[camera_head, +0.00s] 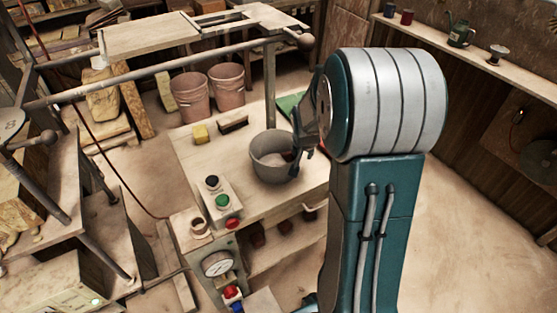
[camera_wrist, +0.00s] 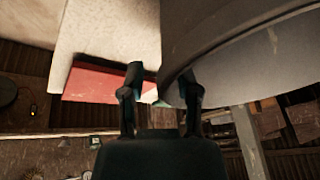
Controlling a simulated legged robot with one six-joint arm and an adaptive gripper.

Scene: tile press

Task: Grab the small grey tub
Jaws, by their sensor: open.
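The small grey tub (camera_head: 268,165) stands upright on the wooden table (camera_head: 195,150), near its right side in the head view. My gripper (camera_head: 303,143) is at the tub's right rim, partly hidden by my arm. In the wrist view the tub (camera_wrist: 245,65) is large and fills the upper right. My gripper (camera_wrist: 163,88) shows two dark fingers set apart. The right finger overlaps the tub, and the left finger is outside its curved edge. I cannot tell whether either finger touches the wall.
A yellow sponge-like block (camera_head: 201,134) and a dark brush (camera_head: 233,122) lie left of the tub. A button box (camera_head: 222,201) is in front. Two pinkish buckets (camera_head: 190,98) stand behind. A press bar (camera_head: 150,75) crosses above. A red flat thing (camera_wrist: 95,84) shows in the wrist view.

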